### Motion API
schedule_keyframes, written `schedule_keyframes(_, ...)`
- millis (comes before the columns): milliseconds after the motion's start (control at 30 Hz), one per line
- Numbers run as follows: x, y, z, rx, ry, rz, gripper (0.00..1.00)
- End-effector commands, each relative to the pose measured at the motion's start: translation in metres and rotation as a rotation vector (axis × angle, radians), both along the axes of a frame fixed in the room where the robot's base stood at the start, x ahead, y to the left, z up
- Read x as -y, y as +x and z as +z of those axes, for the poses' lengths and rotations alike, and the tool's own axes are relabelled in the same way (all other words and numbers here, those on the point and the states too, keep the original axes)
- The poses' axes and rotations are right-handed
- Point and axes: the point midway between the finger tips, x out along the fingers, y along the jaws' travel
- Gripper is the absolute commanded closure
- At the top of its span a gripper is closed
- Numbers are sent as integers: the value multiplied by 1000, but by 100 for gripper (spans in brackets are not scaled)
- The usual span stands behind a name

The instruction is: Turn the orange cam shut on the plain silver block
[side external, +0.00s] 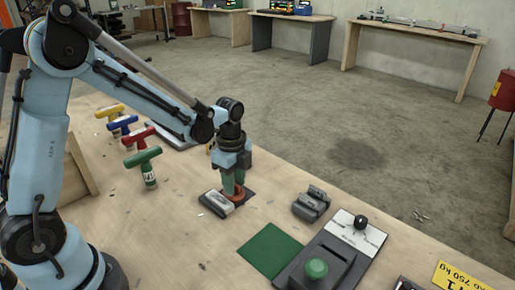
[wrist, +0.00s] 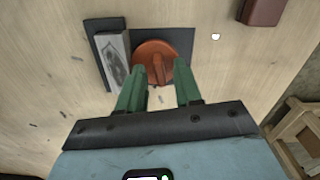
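The orange cam (wrist: 154,56) is a round disc with a raised ridge, on a dark plate in the wrist view. The ridge points roughly toward my gripper, about along the block's length. The plain silver block (wrist: 117,66) lies just left of the cam, against a dark strip; I cannot tell whether they touch. In the side view the block (side external: 216,203) shows beside the cam (side external: 243,193), which is partly hidden by my fingers. My gripper (wrist: 159,66) is open, its green fingers apart over the cam on either side of the ridge, with visible gaps. In the side view my gripper (side external: 233,188) points down.
Several coloured T-handles (side external: 142,157) stand left. Bare wood surrounds the cam plate.

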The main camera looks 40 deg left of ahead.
Motion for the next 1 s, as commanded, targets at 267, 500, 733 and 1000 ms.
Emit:
schedule_keyframes(267,0,0,0,0,0,0,64)
schedule_keyframes(500,0,0,19,0,0,1,64)
schedule_keyframes(733,0,0,59,0,0,0,64)
schedule_keyframes(1000,0,0,101,0,0,0,64)
